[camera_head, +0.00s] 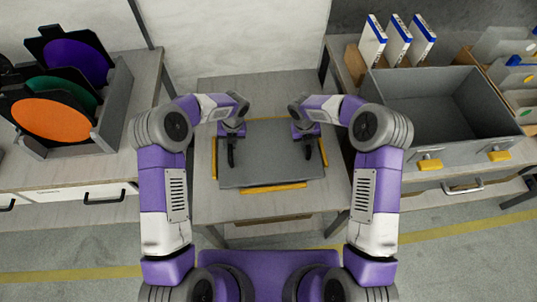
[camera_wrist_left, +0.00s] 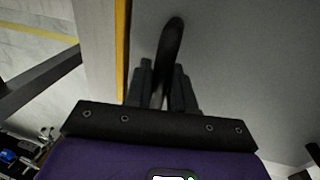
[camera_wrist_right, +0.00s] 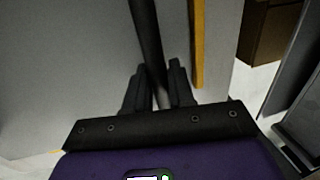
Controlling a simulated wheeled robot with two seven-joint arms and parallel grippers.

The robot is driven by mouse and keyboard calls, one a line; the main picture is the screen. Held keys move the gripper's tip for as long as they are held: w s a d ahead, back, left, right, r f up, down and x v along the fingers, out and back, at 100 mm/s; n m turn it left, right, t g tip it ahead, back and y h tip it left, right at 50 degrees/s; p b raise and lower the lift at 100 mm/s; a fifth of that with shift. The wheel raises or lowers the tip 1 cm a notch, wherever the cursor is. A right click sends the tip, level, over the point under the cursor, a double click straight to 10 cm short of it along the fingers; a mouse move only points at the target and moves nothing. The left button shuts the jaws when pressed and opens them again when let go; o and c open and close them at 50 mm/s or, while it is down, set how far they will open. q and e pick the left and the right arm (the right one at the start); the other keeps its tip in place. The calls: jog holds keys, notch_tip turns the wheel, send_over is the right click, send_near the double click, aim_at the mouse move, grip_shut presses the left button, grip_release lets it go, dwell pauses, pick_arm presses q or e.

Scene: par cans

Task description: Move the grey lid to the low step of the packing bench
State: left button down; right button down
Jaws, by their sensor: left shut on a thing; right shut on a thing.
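The grey lid (camera_head: 268,165) is a flat panel over the wooden table in front of me, framed by yellow strips at its left, right and near sides. I cannot tell whether it rests or hangs slightly above. My left gripper (camera_head: 231,143) is shut on the black handle at the lid's left; that handle (camera_wrist_left: 170,40) shows in the left wrist view. My right gripper (camera_head: 306,142) is shut on the black handle at the right; that handle (camera_wrist_right: 146,35) shows in the right wrist view. Which surface is the bench's low step is not clear.
An open, empty grey case (camera_head: 428,110) with yellow latches stands on the right bench, white-and-blue boxes (camera_head: 397,42) behind it. A grey rack at left holds orange (camera_head: 50,120), green and purple discs. A yellow floor line (camera_head: 70,274) crosses the floor.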

pick_arm(q)
jog(key=c, duration=1)
grip_release()
pick_arm(e)
jog(key=c, duration=1)
grip_release()
pick_arm(q)
jog(key=shift+o, duration=0.2)
pick_arm(e)
jog(key=shift+o, duration=0.2)
jog(key=shift+r, duration=0.15)
pick_arm(q)
notch_tip(320, 180, up, 12)
jog(key=d, duration=0.2)
jog(key=shift+w+d+f, duration=0.15)
jog(key=shift+d+f, duration=0.05)
pick_arm(e)
notch_tip(320, 180, up, 12)
jog(key=a, duration=0.2)
jog(key=shift+s+a+f, duration=0.15)
jog(key=shift+a+f, duration=0.05)
jog(key=shift+f, duration=0.05)
jog(key=shift+s+f, duration=0.1)
